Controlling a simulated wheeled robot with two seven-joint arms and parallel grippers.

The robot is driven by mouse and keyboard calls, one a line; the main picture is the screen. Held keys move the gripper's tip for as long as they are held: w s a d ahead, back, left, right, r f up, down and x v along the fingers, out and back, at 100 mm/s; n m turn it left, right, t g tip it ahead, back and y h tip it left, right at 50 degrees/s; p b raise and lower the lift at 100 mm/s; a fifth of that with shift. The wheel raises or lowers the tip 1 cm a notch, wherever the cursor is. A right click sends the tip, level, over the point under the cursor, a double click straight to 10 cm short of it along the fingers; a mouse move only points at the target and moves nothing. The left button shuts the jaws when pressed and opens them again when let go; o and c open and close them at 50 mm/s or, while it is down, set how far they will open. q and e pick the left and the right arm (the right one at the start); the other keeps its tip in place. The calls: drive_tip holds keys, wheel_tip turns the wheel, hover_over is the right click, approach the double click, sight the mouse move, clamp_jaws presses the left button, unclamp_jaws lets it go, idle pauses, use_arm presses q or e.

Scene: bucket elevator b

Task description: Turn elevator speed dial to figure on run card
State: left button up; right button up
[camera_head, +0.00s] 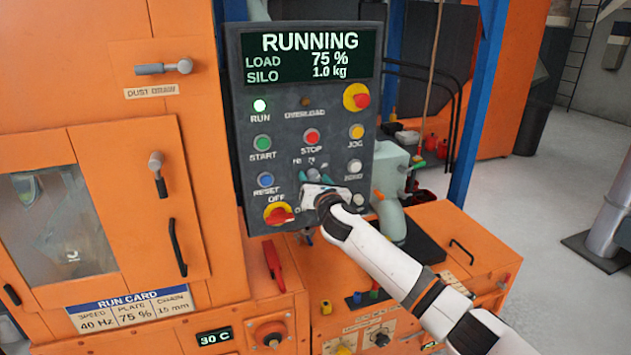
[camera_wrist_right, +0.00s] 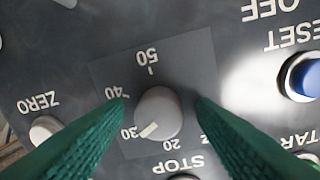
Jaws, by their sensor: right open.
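The grey speed dial (camera_wrist_right: 159,114) sits on the dark control panel, with marks 20, 30, 40 and 50 around it. Its pale pointer line is at about 30. My right gripper (camera_wrist_right: 160,125) is open, its green fingers on either side of the dial; I cannot tell whether they touch it. In the head view my right gripper (camera_head: 316,178) is at the panel and mostly hides the dial. The run card (camera_head: 128,309) at lower left reads speed 40 Hz and plate 75 %. My left gripper is not in view.
The control panel (camera_head: 240,120) shows a display (camera_head: 310,57) reading RUNNING, load 75 %, silo 1.0 kg. Close to the dial are the red stop button (camera_head: 312,137), blue reset button (camera_head: 265,180), white zero button (camera_wrist_right: 46,128) and red-yellow OFF switch (camera_head: 278,214).

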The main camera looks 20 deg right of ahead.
drive_tip(key=c, duration=1)
drive_tip(key=shift+m, duration=0.3)
drive_tip(key=shift+m+p, duration=0.6)
drive_tip(key=shift+m, duration=0.4)
drive_tip(key=m+p, duration=0.1)
drive_tip(key=m, duration=0.1)
drive_tip(key=shift+m, duration=0.3)
drive_tip(key=m+p, duration=0.1)
drive_tip(key=m, duration=0.2)
drive_tip(key=shift+g, duration=0.3)
drive_tip(key=shift+m+y, duration=0.3)
drive_tip(key=shift+m, duration=1.2)
